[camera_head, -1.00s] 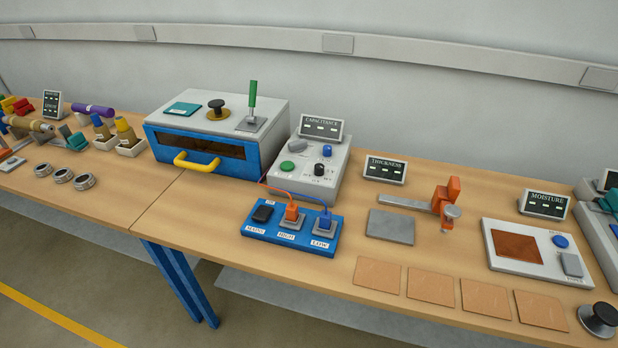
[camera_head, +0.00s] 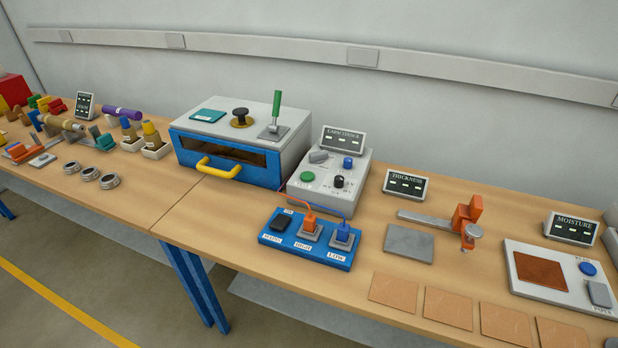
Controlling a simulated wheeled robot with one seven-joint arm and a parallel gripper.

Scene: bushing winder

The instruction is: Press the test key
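The capacitance meter (camera_head: 362,173) is a light grey box with a small display (camera_head: 342,142) marked CAPACITANCE at its back. Its sloped top carries a round green button (camera_head: 307,177), a blue knob (camera_head: 348,163), a black knob (camera_head: 338,181) and a grey switch-like part (camera_head: 318,157). The lettering near the green button is too small to read, so I cannot confirm which key is the test key. A blue terminal block (camera_head: 300,251) in front holds an orange plug (camera_head: 310,222) and a blue plug (camera_head: 342,233), with wires toward the meter. My gripper is not in view.
A blue and grey oven-like box (camera_head: 231,141) with a yellow handle (camera_head: 218,168) stands left of the meter. A grey plate (camera_head: 409,243), orange thickness gauge (camera_head: 466,218), moisture meter (camera_head: 562,300) and several tan sheets (camera_head: 394,291) lie to the right. Bare tabletop (camera_head: 212,218) lies left of the block.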

